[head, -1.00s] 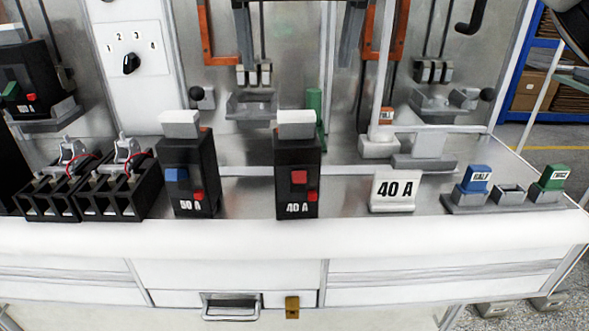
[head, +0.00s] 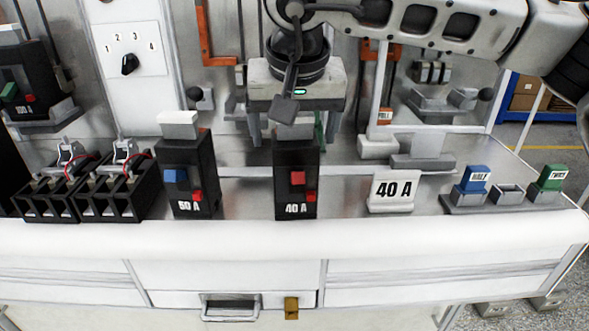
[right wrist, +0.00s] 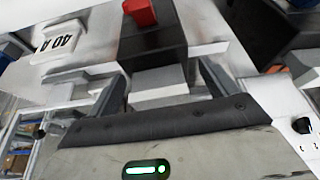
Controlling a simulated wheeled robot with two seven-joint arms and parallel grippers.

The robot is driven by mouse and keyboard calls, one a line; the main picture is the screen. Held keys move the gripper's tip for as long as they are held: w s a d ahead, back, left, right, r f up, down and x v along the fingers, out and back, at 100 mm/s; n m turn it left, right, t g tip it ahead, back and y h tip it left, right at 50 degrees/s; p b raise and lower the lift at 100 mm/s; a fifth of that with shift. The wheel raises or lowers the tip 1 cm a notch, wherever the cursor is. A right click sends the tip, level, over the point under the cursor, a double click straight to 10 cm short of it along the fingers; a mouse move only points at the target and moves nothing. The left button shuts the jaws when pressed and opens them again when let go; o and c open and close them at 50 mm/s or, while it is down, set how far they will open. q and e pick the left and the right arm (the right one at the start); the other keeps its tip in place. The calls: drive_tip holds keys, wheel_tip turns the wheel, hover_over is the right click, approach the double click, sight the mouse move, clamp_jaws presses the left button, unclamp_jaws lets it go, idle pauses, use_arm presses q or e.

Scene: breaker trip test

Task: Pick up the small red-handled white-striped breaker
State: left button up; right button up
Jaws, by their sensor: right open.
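The 40 A breaker (head: 297,185) stands upright on the bench, a black block with a red handle, a smaller red button and a pale cap (head: 295,132). No white stripe is clear to me. My right gripper (head: 295,138) is open above it, fingers pointing down on either side of the cap. In the right wrist view, the red handle (right wrist: 139,12) shows at the top and the pale cap (right wrist: 160,80) lies between the spread fingers (right wrist: 160,84); I cannot tell whether they touch it. My left gripper is not in view.
A black breaker with a blue handle (head: 187,180) stands close on the left. Black terminal blocks (head: 110,195) are further left. A white 40 A sign (head: 393,191) and a grey tray with blue and green blocks (head: 455,203) are on the right. The panel stands behind.

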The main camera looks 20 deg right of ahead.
clamp_jaws()
drive_tip(key=shift+r, duration=0.1)
drive_tip(key=shift+r, duration=0.45)
wheel_tip(320, 180, up, 2)
drive_tip(key=shift+r, duration=0.15)
drive_tip(key=s+a+r, duration=0.2)
drive_tip(key=s+r, duration=0.3)
drive_tip(key=s, duration=0.1)
drive_tip(key=s+a+r+b, duration=0.1)
drive_tip(key=s+a+r, duration=0.1)
drive_tip(key=s+r, duration=0.2)
drive_tip(key=s, duration=0.3)
drive_tip(key=shift+a+r, duration=0.35)
drive_tip(key=shift+r, duration=0.05)
drive_tip(key=shift+s+f, duration=0.1)
drive_tip(key=shift+s, duration=0.1)
